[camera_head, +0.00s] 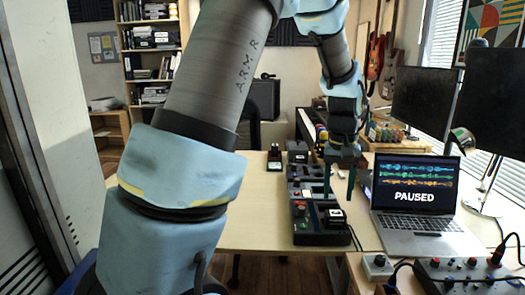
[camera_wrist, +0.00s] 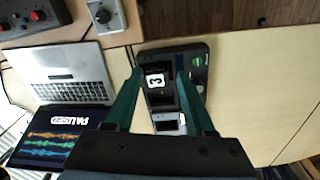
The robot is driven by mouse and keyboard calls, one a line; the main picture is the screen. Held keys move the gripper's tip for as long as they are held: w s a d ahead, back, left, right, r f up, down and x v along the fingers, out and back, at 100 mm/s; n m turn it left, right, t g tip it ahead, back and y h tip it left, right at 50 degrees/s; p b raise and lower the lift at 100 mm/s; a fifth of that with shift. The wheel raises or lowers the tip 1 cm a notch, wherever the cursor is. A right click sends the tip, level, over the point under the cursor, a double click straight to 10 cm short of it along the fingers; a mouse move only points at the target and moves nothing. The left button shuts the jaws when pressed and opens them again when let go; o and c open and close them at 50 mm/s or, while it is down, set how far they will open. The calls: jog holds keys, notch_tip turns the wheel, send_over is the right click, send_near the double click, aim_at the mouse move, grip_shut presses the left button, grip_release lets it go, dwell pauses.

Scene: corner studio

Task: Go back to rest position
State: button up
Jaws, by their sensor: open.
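My gripper (camera_head: 339,196) hangs pointing down above the table (camera_head: 257,215), with its two dark green fingers apart. In the wrist view my gripper (camera_wrist: 160,76) is open, and a black block with a white label marked 3 (camera_wrist: 156,81) shows between the fingers. I see no finger closed on this block. In the head view the black block (camera_head: 334,217) sits on a dark device (camera_head: 308,238) near the table's front edge, below my gripper. My arm rises from the lower left and bends over to the gripper.
An open laptop (camera_head: 415,195) reading PAUSED stands right of my gripper. More dark modules (camera_head: 305,185) line up behind the device. A small dark device (camera_head: 275,163) stands to the left. Monitors (camera_head: 428,98) stand at the right, and a mixer (camera_head: 470,274) at lower right. The table's left part is clear.

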jog(key=s+a+n, duration=0.1)
jog(key=s+a, duration=0.3)
jog(key=a, duration=0.9)
jog(key=s+a+n+t+p, duration=0.1)
jog(key=s+a, duration=0.2)
jog(key=a, duration=1)
jog(key=shift+s+a+f, duration=0.3)
jog(key=shift+s+a, duration=0.05)
